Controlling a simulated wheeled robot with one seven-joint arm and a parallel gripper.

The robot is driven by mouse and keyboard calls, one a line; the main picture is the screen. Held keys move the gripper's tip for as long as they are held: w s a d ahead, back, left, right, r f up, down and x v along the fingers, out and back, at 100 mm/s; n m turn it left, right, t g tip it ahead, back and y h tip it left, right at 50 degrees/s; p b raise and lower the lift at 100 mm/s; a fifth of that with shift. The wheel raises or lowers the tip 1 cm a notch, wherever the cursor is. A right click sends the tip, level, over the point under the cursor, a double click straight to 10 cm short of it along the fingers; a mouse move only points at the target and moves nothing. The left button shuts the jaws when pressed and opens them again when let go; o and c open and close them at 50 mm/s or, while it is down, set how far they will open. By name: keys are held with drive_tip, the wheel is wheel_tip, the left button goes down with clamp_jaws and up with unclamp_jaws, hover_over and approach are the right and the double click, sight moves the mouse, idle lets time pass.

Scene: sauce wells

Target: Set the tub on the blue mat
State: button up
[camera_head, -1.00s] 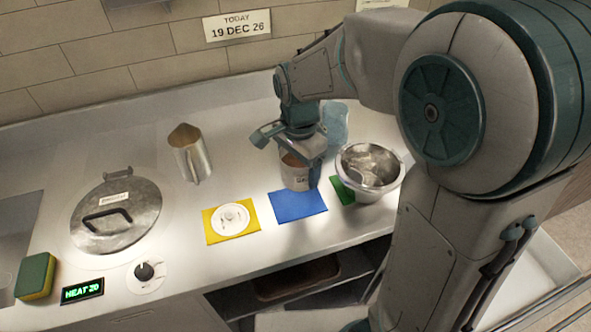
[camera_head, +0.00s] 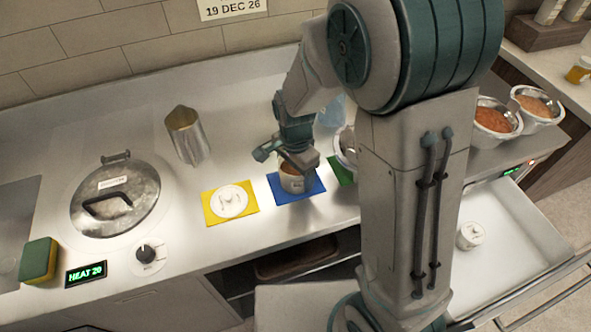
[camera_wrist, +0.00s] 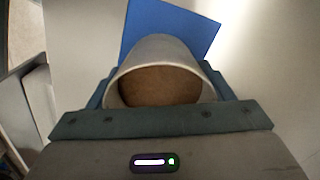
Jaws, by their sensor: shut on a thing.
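The tub (camera_head: 292,184) is a small pale cup with brown contents. My gripper (camera_head: 296,165) is shut on it. In the head view the tub is over the blue mat (camera_head: 310,188), upright as far as I can see; whether its base touches the mat I cannot tell. In the wrist view the tub (camera_wrist: 160,50) sits between the jaws (camera_wrist: 160,105), with brown filling inside its rim. The blue mat (camera_wrist: 195,22) shows beyond it there. My gripper hides part of the tub's top in the head view.
A yellow mat (camera_head: 250,205) with a white lid (camera_head: 229,201) lies left of the blue mat. A metal jug (camera_head: 188,135) stands behind left. An open drawer (camera_head: 515,235) holds a small tub.

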drive_tip(key=shift+f, duration=0.1)
drive_tip(key=o, duration=0.8)
drive_tip(key=shift+f, duration=0.1)
drive_tip(key=o, duration=0.4)
wheel_tip(320, 180, up, 13)
drive_tip(key=s+d+r+n+t, duration=0.3)
drive_tip(key=s+d+n, duration=0.7)
drive_tip(key=s+d, duration=0.2)
drive_tip(key=shift+s, duration=0.35)
